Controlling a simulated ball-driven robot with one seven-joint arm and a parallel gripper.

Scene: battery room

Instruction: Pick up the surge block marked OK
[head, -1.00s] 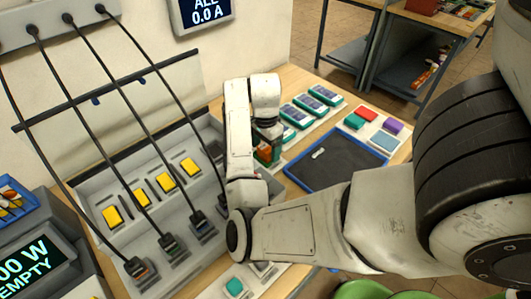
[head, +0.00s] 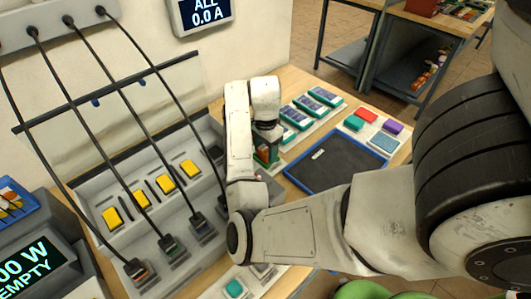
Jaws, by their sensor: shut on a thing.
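My gripper (head: 267,135) points down at the left end of the row of teal blocks, partly hidden by my own arm. It is shut on a small orange and green block (head: 266,156), which shows just under the jaws. I cannot read any OK mark on it, nor tell whether it touches the surface below. Several teal blocks with dark purple-blue tops (head: 312,106) lie in a row on a pale strip to the right of my gripper. Their marks are too small to read.
A blue-rimmed dark tray (head: 317,190) lies empty except for a small white label. Red, teal and purple pieces (head: 367,115) sit beyond it. At left, a grey rack (head: 140,231) holds yellow blocks and black cables. My forearm crosses the front.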

